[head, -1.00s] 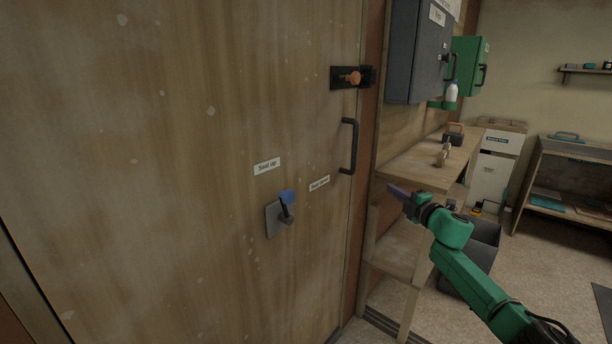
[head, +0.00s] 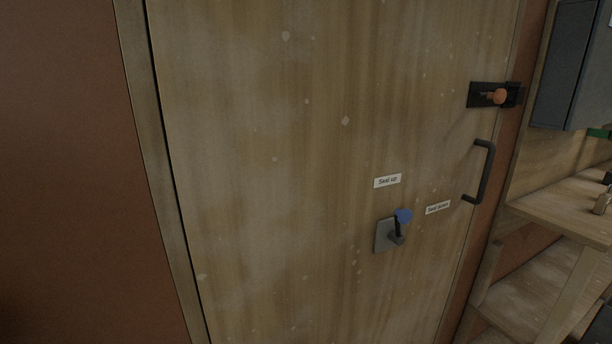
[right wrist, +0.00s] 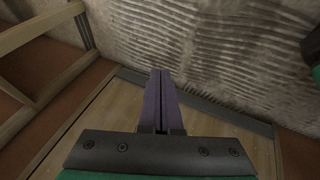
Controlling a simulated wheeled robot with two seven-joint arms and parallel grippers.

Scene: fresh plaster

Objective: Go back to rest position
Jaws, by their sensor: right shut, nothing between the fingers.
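My right gripper (right wrist: 162,100) shows in the right wrist view, with its two purple fingers together and nothing between them. It is not in the head view now. My left gripper is in neither view. In the head view a wooden door (head: 290,200) fills the middle. It carries a lever with a blue knob (head: 403,215) on a grey plate, a black pull handle (head: 481,172) and a black bolt with an orange knob (head: 499,96). The door looks closed.
Labels "Seal up" (head: 387,181) and a second one (head: 438,207) are on the door. A wooden shelf bench (head: 560,212) and a dark grey cabinet (head: 568,65) stand at the right. A red-brown wall (head: 65,170) is at the left.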

